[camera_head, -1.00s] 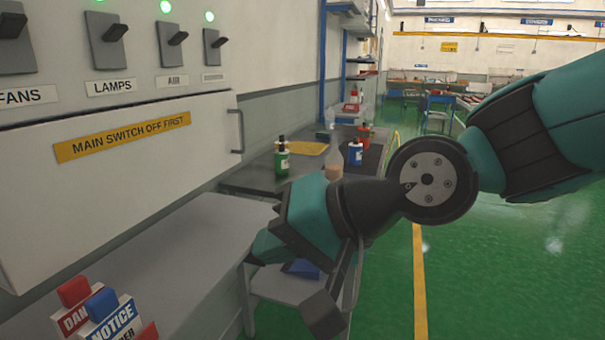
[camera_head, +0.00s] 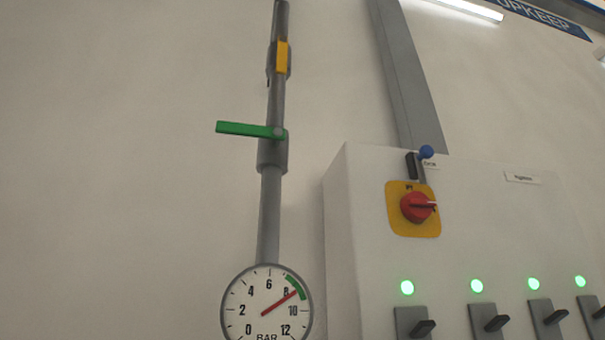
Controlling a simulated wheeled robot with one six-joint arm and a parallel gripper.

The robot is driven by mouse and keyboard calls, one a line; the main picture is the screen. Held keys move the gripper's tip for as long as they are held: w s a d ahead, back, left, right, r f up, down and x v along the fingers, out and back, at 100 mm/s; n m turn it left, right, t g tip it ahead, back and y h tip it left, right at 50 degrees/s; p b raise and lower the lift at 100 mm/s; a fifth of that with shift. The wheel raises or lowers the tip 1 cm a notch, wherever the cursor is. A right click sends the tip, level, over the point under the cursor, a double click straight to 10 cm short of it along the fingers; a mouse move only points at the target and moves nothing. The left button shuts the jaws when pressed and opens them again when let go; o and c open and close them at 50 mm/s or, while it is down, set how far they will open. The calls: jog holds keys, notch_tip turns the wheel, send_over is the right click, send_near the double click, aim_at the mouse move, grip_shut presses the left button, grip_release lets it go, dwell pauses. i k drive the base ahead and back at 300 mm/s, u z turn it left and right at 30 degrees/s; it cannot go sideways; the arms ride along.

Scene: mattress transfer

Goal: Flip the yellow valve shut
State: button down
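The yellow valve (camera_head: 282,57) sits high on a grey vertical pipe (camera_head: 269,215) on the wall, near the top of the view. Its yellow handle stands upright, in line with the pipe. Below it on the same pipe is a green valve handle (camera_head: 246,129), which points left, across the pipe. My gripper and arm are not in view.
A round pressure gauge (camera_head: 250,320) stands at the pipe's foot, its red needle between 8 and 10. To the right is a pale cabinet (camera_head: 365,255) with a red rotary switch (camera_head: 417,206) on a yellow plate, several lit green lamps and levers. The wall left of the pipe is bare.

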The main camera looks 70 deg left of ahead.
aim_at(282, 57)
jog(key=u, duration=1.65)
jog(key=i, duration=0.05)
jog(key=u, duration=0.5)
